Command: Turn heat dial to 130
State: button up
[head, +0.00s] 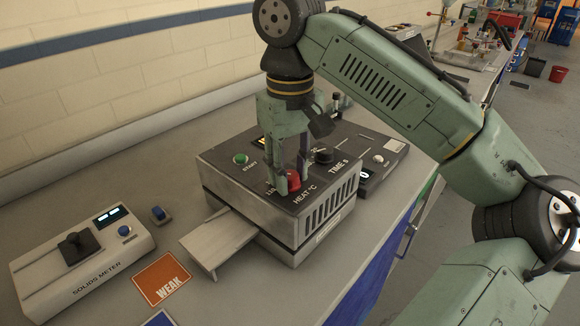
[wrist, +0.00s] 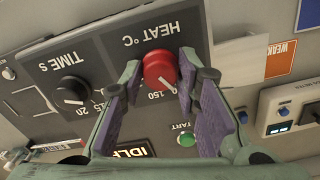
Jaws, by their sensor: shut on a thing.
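The heat dial (wrist: 160,70) is a red round knob on the dark top panel of the stenter dryer (head: 262,225), by the label "HEAT °C". In the wrist view it has a pale pointer line, and "150" can be read beside it; other marks are hidden by the fingers. My gripper (wrist: 158,78) comes down from above with one finger on each side of the dial, shut on it. In the head view my gripper (head: 292,180) covers part of the dial (head: 294,181). The dryer's display (wrist: 128,148) reads "IDLE".
On the same panel are a black time dial (head: 323,156) and a green start button (head: 240,159), both near my gripper. A flat tray (head: 218,240) juts from the dryer's front. A solids meter (head: 85,250) and an orange "WEAK" card (head: 161,279) lie left. A bare wall runs behind.

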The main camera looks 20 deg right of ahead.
aim_at(291, 175)
jog(key=shift+m, duration=0.5)
jog(key=o, duration=1.2)
notch_tip(291, 175, up, 8)
jog(key=shift+f, duration=0.25)
